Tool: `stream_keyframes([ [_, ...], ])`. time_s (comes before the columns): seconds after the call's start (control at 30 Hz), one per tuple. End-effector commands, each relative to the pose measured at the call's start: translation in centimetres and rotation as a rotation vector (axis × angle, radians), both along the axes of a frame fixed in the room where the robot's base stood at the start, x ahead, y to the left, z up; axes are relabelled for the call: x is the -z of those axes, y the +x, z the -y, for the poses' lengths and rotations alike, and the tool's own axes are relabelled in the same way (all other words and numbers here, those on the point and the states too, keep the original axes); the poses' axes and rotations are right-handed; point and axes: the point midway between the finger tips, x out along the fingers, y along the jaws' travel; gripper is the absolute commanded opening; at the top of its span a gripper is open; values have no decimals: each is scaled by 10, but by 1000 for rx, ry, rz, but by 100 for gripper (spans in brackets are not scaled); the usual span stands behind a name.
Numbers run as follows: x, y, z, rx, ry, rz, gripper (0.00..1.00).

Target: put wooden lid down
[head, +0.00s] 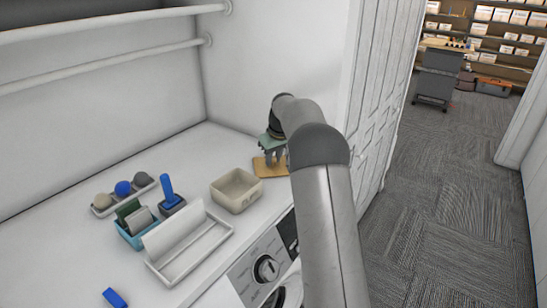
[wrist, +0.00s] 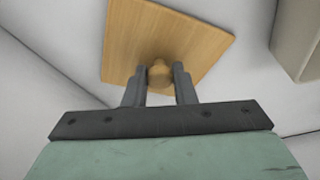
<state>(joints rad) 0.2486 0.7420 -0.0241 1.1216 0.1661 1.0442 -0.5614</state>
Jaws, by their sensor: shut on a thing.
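The wooden lid (wrist: 165,35) is a flat, square, light-brown board with a round knob (wrist: 160,75). In the wrist view my gripper (wrist: 160,78) has its two grey fingers on either side of the knob, shut on it. In the head view the lid (head: 268,167) is at the right end of the white counter, behind and to the right of the beige box. My gripper (head: 273,158) is above it there, and my arm covers its right part. I cannot tell whether the lid touches the counter.
An open beige box (head: 237,190) stands close to the lid. Left of it are a white tray (head: 190,245), a blue bin (head: 135,230), a holder with several balls (head: 123,192) and a blue-handled tool (head: 168,192). A blue block (head: 115,298) lies in front. Bare counter (head: 190,155) lies behind.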

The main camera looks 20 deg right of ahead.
Motion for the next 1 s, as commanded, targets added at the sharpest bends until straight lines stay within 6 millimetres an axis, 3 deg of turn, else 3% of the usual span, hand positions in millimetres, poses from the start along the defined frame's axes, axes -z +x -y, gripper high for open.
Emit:
stream_keyframes([
  [0.03, 3, 0, 0, 0, 0, 0, 2],
  [0.07, 2, 0, 0, 0, 0, 0, 30],
  [0.1, 2, 0, 0, 0, 0, 0, 41],
  [0.13, 2, 0, 0, 0, 0, 0, 46],
  [0.4, 1, 0, 0, 0, 0, 0, 46],
  [0.57, -11, -2, 1, 1, -1, 3, 46],
  [1.0, -96, -25, 6, -1, -1, 3, 46],
])
